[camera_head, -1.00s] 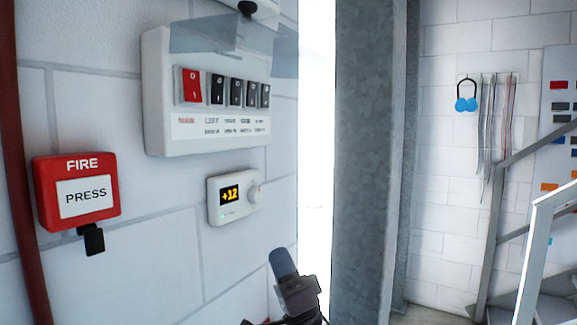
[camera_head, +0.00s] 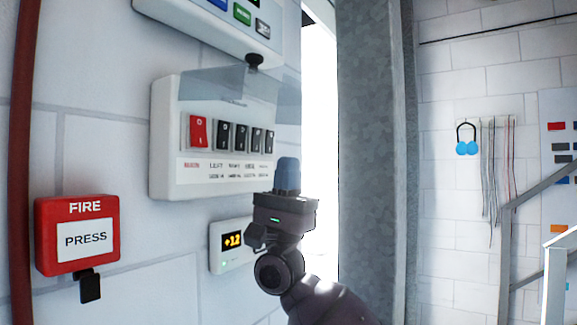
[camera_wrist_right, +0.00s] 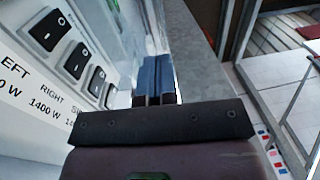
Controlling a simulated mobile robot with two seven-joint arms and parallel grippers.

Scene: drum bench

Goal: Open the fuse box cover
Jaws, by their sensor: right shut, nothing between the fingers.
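The fuse box (camera_head: 165,150) is a white box on the wall in the head view, with one red switch (camera_head: 198,132) and several black switches. Its clear cover (camera_head: 215,85) shows as a see-through panel above the switch row, raised and jutting out from the box. The switches look uncovered. My right gripper (camera_head: 287,175) is shut and empty, with blue fingertips pointing up at the lower right of the box, below the cover. In the right wrist view the shut blue fingers (camera_wrist_right: 155,80) are beside the black switches (camera_wrist_right: 75,60). My left gripper is out of view.
A thermostat (camera_head: 225,255) sits below the fuse box, partly hidden by my right gripper. A red fire button (camera_head: 78,235) is at left, and a panel with coloured buttons (camera_head: 215,15) above. A grey column (camera_head: 370,160) stands to the right.

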